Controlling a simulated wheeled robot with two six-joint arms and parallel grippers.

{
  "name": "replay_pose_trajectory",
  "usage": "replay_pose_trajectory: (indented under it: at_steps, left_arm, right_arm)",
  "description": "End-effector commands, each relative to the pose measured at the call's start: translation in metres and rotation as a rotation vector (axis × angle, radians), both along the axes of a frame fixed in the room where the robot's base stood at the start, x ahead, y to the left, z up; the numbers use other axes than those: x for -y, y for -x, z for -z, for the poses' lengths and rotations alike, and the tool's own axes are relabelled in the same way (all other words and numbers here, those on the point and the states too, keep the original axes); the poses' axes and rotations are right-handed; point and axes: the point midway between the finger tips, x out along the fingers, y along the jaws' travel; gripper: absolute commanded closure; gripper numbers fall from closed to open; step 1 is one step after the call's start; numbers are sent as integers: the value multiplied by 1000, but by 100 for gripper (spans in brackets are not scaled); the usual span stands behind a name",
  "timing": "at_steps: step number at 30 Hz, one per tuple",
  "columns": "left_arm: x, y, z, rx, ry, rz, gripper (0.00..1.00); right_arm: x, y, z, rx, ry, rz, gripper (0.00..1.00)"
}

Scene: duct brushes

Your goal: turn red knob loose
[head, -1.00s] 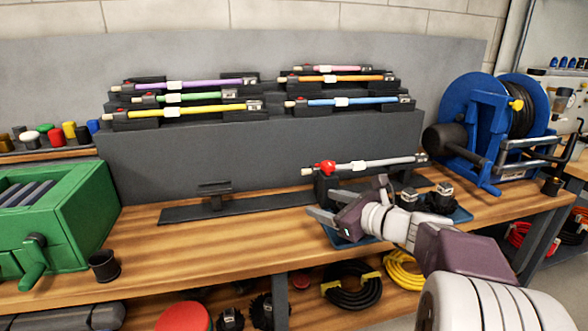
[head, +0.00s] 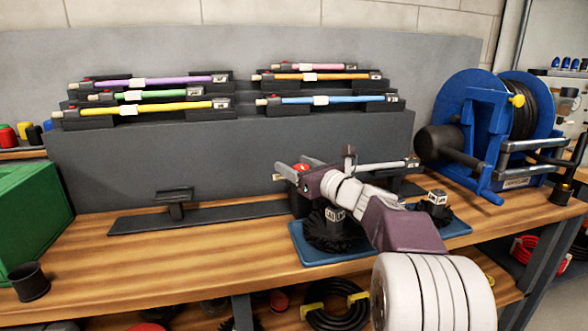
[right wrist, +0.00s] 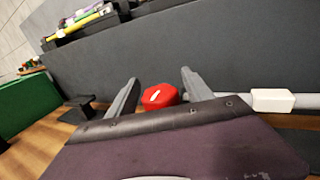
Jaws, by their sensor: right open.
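The red knob (right wrist: 160,96) is on a grey rod (head: 378,166) with a white label, held in a dark stand at the front right of the rack. A white mark shows on the knob's face in the right wrist view. My right gripper (head: 298,168) is open at the knob; in the right wrist view its two fingers (right wrist: 158,94) stand on either side of the knob, with gaps visible. The gripper and wrist hide part of the stand and rod in the head view. My left gripper is not in view.
A blue tray (head: 310,250) with black brushes lies under my right arm. A blue hose reel (head: 480,130) stands at right. The grey rack (head: 230,150) with coloured rods is behind. A green box (head: 30,215) and a black cup (head: 30,282) are at left.

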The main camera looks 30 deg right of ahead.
Motion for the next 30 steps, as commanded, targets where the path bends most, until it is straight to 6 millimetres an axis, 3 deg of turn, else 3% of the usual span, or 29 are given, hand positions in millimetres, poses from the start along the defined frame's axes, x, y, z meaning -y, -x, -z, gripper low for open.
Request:
replay_pose_trajectory:
  at_steps: [9,11,16,23,30]
  left_arm:
    - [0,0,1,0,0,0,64]
    - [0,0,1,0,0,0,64]
    - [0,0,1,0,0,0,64]
    - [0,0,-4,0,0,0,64]
    - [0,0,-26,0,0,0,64]
  right_arm:
    - [-1,-7,0,0,0,0,41]
    - [-1,-6,0,0,0,0,55]
    - [-1,-6,0,0,0,0,100]
    - [-1,-6,-1,-1,0,-17,100]
    - [-3,-6,-4,-3,-2,-129,100]
